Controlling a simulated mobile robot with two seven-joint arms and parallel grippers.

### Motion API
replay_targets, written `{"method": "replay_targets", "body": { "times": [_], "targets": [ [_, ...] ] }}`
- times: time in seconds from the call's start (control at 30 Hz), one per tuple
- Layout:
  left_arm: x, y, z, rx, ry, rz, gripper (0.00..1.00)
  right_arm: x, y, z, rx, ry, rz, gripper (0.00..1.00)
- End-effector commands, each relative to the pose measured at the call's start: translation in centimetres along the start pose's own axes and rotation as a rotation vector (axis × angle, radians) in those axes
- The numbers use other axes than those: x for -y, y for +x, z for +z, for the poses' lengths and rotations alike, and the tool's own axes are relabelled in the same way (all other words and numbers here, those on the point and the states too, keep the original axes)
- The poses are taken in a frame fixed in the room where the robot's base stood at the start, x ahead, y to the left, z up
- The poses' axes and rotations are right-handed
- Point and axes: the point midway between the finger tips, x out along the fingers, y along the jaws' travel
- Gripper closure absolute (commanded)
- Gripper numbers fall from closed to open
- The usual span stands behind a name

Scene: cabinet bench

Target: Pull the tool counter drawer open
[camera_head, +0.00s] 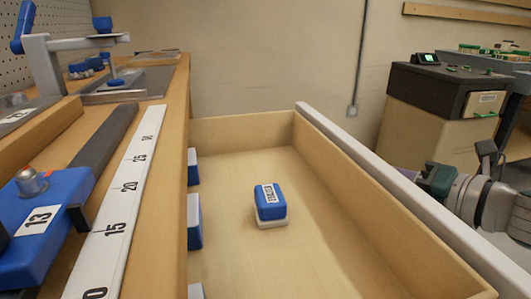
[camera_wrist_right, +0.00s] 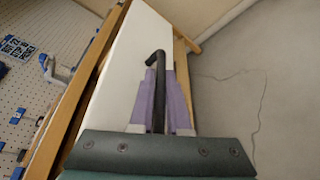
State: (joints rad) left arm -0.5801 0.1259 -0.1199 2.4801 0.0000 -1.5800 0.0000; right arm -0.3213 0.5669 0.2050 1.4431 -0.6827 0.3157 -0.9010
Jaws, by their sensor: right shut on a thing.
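The tool counter drawer (camera_head: 330,160) stands pulled well out from the wooden counter, its inside in plain view. Its pale front panel also shows in the right wrist view (camera_wrist_right: 128,65). My right gripper (camera_head: 408,178) is outside the front panel, partly hidden behind it in the head view. In the right wrist view its purple fingers (camera_wrist_right: 159,92) are shut on the dark bar handle (camera_wrist_right: 158,62), one finger on each side. My left gripper is not in view.
A blue block with a white base (camera_head: 270,203) lies in the drawer. Other blue blocks (camera_head: 194,220) sit at the counter side. A ruler (camera_head: 120,205) and a blue tool (camera_head: 45,225) lie on the counter. A dark-topped machine (camera_head: 440,95) stands behind at right.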

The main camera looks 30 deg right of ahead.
Motion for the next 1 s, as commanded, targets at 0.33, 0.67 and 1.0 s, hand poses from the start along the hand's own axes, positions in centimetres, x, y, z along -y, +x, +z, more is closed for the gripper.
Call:
{"method": "replay_targets", "body": {
  "times": [0.33,0.67,1.0],
  "targets": [
    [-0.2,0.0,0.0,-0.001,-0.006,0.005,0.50,0.0,0.0,0.0,0.001,0.001,0.000,0.73],
    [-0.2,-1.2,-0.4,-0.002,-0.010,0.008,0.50,-0.1,-3.9,0.0,-0.001,0.004,-0.004,0.73],
    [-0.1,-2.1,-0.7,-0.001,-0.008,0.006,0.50,-0.1,-9.4,0.0,0.001,0.002,-0.001,0.73]
  ]
}}
